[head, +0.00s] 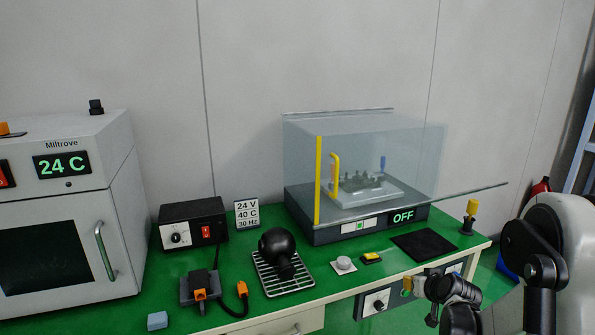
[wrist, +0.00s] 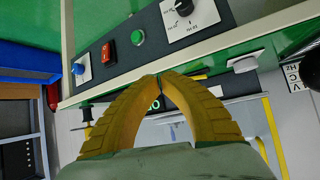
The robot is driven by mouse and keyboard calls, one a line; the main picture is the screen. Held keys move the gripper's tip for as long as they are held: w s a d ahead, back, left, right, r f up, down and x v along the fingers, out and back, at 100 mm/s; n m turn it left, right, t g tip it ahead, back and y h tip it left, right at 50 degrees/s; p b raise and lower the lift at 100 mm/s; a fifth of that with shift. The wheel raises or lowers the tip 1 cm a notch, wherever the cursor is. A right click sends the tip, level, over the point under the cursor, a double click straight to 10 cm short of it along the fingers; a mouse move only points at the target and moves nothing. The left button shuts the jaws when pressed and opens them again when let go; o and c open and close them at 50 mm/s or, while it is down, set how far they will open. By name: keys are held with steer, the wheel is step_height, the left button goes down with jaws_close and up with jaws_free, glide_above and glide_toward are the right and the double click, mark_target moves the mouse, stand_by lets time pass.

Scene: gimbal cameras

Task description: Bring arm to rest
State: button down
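My gripper (wrist: 158,80) shows in the wrist view with two curved yellow ribbed fingers. Their tips meet and nothing is visible between them. In the head view my arm (head: 560,245) comes in from the lower right, bent toward the front edge of the green bench (head: 395,262). The hand end is low in front of that edge, near the control panel (head: 376,303), and its fingers are too small there to make out. In the wrist view the panel's dial (wrist: 184,8), green button (wrist: 138,37) and red switch (wrist: 109,53) lie beyond the fingertips.
A clear-covered machine (head: 365,165) reading OFF stands on the bench. A white oven (head: 60,220) reading 24 C is at left. A black round-headed object (head: 277,243) on a wire rack, a power box (head: 193,222) and a yellow-topped post (head: 469,215) also stand there.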

steer(key=s+a+r+g, duration=0.2)
steer(key=s+a+r, duration=0.9)
steer(key=s+r, duration=0.2)
steer(key=s+a+g, duration=0.1)
steer(key=s+a, duration=0.1)
steer(key=s, duration=0.9)
steer(key=s+a+r, duration=0.1)
steer(key=s+a, duration=0.2)
steer(key=s, duration=0.7)
steer(key=shift+s+r+n+g, duration=0.15)
steer(key=shift+s+n+g, duration=0.15)
steer(key=shift+s+g, duration=0.1)
